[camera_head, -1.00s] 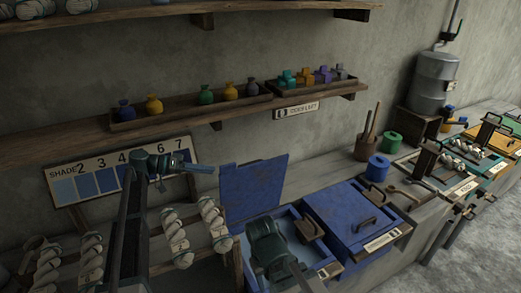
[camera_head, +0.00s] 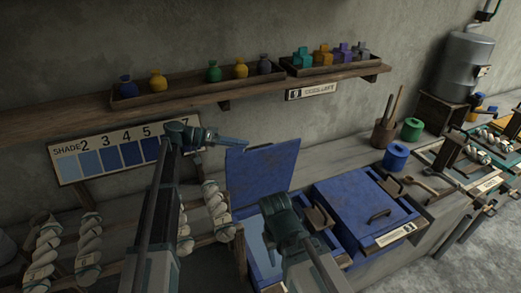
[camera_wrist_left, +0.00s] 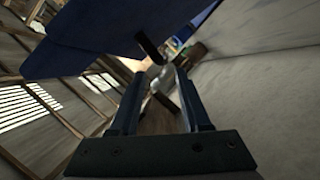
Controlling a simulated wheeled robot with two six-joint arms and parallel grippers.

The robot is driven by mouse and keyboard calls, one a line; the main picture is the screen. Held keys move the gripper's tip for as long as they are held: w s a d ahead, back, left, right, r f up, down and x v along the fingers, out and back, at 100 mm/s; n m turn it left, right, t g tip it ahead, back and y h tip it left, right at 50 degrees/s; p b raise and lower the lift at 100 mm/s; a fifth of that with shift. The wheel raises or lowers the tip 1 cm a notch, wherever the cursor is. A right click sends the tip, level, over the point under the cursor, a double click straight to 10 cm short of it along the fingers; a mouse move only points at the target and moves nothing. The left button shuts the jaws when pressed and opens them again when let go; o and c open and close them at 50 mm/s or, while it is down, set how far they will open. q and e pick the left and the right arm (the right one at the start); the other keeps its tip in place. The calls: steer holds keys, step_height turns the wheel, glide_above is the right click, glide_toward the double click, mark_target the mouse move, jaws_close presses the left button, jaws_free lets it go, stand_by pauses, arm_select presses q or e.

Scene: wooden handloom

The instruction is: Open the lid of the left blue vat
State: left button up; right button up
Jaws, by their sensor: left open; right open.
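The left blue vat's lid (camera_head: 262,172) stands raised at the back of the vat, and the left blue vat (camera_head: 256,252) is open with pale blue inside. My left gripper (camera_head: 240,142) is open, its tip in front of the lid's upper left edge. In the left wrist view the open jaws (camera_wrist_left: 160,76) are empty below a dark blue panel (camera_wrist_left: 90,42), which looks like the lid, with a black handle (camera_wrist_left: 149,47) just beyond the fingertips. My right gripper (camera_head: 277,204) is over the left vat and covers part of it; its fingertips are hard to make out.
A second blue vat, with its lid (camera_head: 362,208) shut, stands to the right. Yarn skeins (camera_head: 90,240) on a rack are at the left. A shelf (camera_head: 200,96) with jars runs along the wall above.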

arm_select(q)
steer(key=b+x, duration=0.1)
steer(key=x, duration=0.6)
steer(key=shift+d+f+b, duration=0.1)
steer(key=shift+d+b, duration=0.2)
jaws_close()
stand_by(1.1)
